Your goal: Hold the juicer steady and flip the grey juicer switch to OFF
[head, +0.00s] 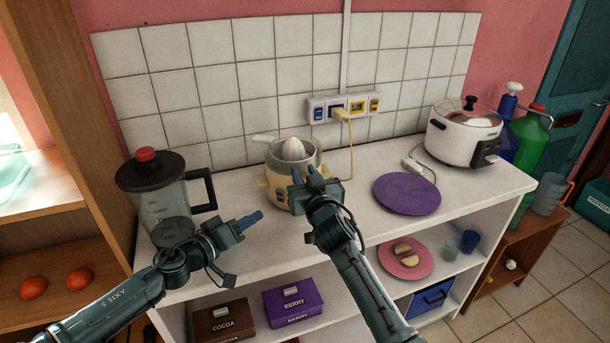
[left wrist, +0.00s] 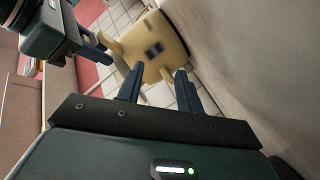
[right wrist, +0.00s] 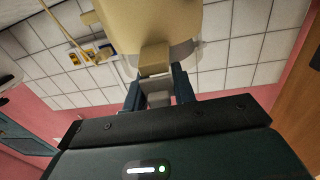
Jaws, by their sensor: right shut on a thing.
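The juicer (head: 277,188) has a yellow base, a grey bowl and a pale cone, and stands upright on the white counter. My right gripper (head: 309,180) is shut on a grey piece at the juicer's front, shown between its fingers in the right wrist view (right wrist: 158,93). My left gripper (head: 250,221) is open and empty, apart from the juicer at its front left. Its fingers point towards the yellow base in the left wrist view (left wrist: 160,40). The grey switch (left wrist: 153,50) seems to be the small dark patch there; its setting is too small to tell.
A blender (head: 170,200) stands left, close to my left arm. A purple plate (head: 406,194) and a rice cooker (head: 462,135) are right. The juicer's cord runs to the wall socket (head: 343,107). The counter before the juicer is bare.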

